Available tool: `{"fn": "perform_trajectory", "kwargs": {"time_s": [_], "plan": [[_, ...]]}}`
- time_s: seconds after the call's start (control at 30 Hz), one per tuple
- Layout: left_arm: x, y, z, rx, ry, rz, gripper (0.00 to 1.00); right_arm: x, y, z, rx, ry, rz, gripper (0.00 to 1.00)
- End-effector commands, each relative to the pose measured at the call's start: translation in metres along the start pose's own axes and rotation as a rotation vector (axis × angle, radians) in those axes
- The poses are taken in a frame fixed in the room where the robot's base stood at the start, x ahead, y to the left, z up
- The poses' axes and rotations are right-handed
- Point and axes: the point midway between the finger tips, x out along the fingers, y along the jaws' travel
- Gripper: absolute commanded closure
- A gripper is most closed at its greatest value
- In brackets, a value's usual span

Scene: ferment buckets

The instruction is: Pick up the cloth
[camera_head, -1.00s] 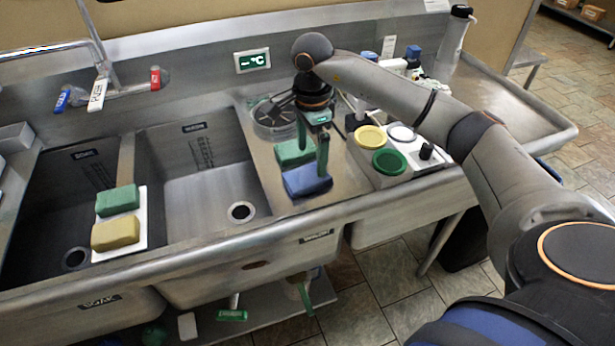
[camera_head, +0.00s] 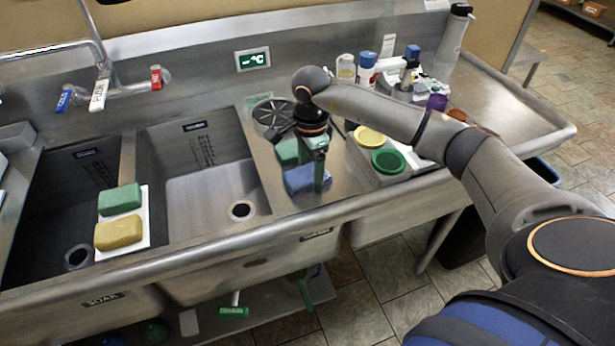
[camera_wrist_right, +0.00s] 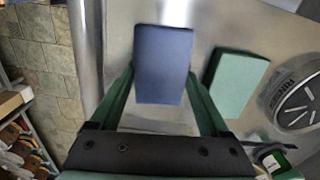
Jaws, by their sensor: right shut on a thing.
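The blue cloth (camera_head: 298,180), a flat block-like piece, is on the steel drainboard (camera_head: 345,185) right of the basins. My right gripper (camera_head: 316,172) reaches down over it and is shut on it. In the right wrist view the blue cloth (camera_wrist_right: 163,62) sits between the two green fingers, one along each side. I cannot tell whether it is clear of the steel. A similar green piece (camera_head: 287,152) lies just behind it, partly hidden by the gripper; it also shows in the right wrist view (camera_wrist_right: 236,84). My left gripper is not in view.
A round drain-like disc (camera_head: 272,112) lies behind. A tray with yellow (camera_head: 369,137) and green (camera_head: 388,161) round lids stands at right, with bottles (camera_head: 367,66) behind. Two basins lie left; a white board between them bears green (camera_head: 120,199) and yellow (camera_head: 118,233) blocks.

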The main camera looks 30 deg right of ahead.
Motion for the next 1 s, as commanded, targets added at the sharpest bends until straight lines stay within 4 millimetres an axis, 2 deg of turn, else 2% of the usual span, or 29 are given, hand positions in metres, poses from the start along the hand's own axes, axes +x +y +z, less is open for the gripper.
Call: {"fn": "perform_trajectory", "kwargs": {"time_s": [0.03, 0.3, 0.57, 0.73, 0.87, 1.0], "plan": [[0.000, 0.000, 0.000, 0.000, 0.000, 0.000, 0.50, 0.000, 0.000, 0.000, 0.000, 0.000, 0.000, 0.44], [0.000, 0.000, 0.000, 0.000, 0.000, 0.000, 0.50, 0.000, 0.000, 0.000, 0.000, 0.000, -0.001, 0.74], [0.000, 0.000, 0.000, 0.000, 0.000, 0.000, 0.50, -0.001, 0.000, 0.000, 0.000, -0.001, -0.001, 0.74], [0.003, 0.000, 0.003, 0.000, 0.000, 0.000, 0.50, -0.011, -0.001, 0.000, 0.000, 0.000, -0.004, 0.74], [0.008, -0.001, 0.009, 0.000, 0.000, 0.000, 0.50, -0.033, -0.002, 0.000, 0.000, -0.001, -0.009, 0.74], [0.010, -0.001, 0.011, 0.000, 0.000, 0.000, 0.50, -0.065, 0.011, 0.027, -0.007, -0.003, -0.008, 0.74]]}}
